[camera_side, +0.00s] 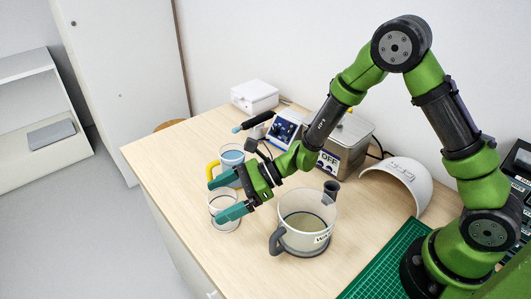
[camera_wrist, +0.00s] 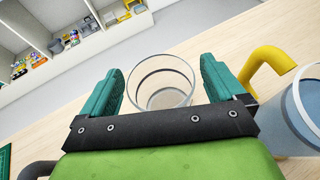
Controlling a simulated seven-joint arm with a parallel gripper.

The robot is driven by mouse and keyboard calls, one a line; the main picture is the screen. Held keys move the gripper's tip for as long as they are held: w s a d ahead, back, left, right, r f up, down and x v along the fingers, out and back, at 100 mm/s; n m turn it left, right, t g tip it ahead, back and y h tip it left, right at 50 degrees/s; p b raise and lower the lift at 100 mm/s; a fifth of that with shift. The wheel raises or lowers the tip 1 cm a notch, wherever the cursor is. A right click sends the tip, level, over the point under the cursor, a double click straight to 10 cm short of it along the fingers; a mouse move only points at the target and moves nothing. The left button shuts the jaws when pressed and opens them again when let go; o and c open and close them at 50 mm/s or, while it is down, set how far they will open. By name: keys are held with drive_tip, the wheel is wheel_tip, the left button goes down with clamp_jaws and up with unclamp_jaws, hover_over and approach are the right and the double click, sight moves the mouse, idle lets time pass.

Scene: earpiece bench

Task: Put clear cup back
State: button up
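The clear cup (camera_side: 226,222) stands upright on the wooden bench near its left edge, partly hidden by my gripper. In the wrist view the clear cup (camera_wrist: 161,88) shows between the two teal fingers, with a narrow gap visible on either side. My gripper (camera_side: 217,201) is open, its fingers reaching to both sides of the cup. In the wrist view my gripper (camera_wrist: 160,72) shows its fingers spread and holding nothing.
A yellow-handled cup with bluish contents (camera_side: 231,157) stands close by; it is at right in the wrist view (camera_wrist: 303,112). A large grey-handled pitcher (camera_side: 307,222), a metal bath (camera_side: 346,140), a white box (camera_side: 254,96) and a green mat (camera_side: 385,265) are also around.

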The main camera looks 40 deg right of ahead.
drive_tip(key=shift+d+r, duration=0.15)
drive_tip(key=shift+r, duration=0.1)
drive_tip(key=v, duration=1.1)
drive_tip(key=s+d+r+n+g+h, duration=0.1)
drive_tip(key=s+r+n+g+h, duration=0.2)
drive_tip(key=s+r+n, duration=0.5)
drive_tip(key=s+d+r+n+t+h, duration=0.4)
drive_tip(key=s+d+r+n+h, duration=0.2)
drive_tip(key=d+n, duration=0.4)
drive_tip(key=shift+s+r+n+t+h, duration=0.3)
drive_tip(key=shift+s+r+t+h, duration=0.1)
drive_tip(key=shift+s+h, duration=0.15)
